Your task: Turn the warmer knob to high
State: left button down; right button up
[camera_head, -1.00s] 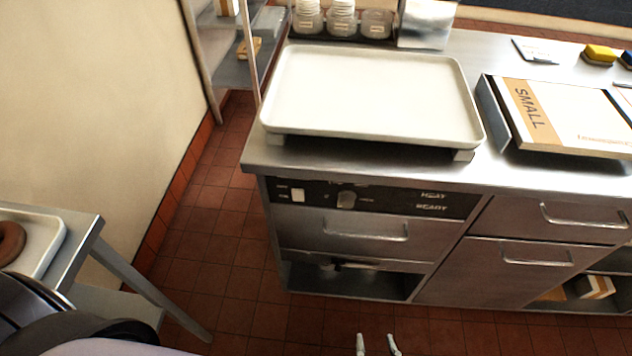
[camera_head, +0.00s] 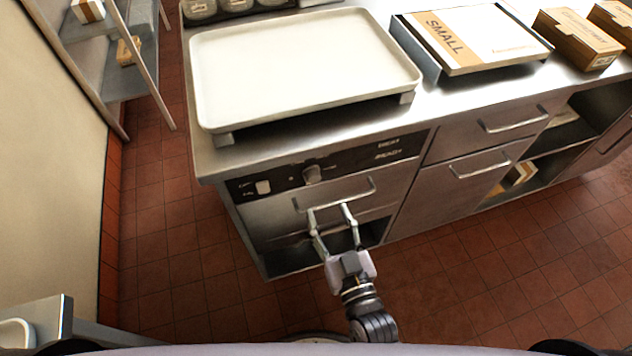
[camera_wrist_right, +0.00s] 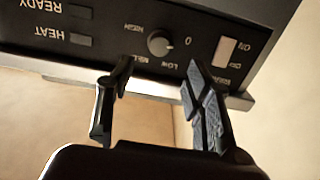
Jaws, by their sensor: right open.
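The warmer knob (camera_head: 312,173) is a small round grey knob on the black control panel (camera_head: 350,158) of the steel cabinet. My right gripper (camera_head: 328,208) is open and empty, in front of the cabinet and below the knob. In the wrist view its fingertips (camera_wrist_right: 160,66) are spread, with the knob visible beyond the gap and apart from them. My left gripper is not in view.
A white rocker switch (camera_head: 263,187) sits left of the knob. A drawer handle (camera_head: 335,195) juts out below the panel, behind my right fingers. A large white tray (camera_head: 300,70) stands above on the counter. The tiled floor (camera_head: 450,280) in front is clear.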

aim_at(315, 181)
jog(key=x, duration=0.8)
jog(key=shift+w, duration=0.25)
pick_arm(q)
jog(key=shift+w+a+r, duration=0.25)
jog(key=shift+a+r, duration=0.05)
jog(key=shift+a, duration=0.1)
pick_arm(e)
jog(key=shift+c, duration=0.6)
grip_shut()
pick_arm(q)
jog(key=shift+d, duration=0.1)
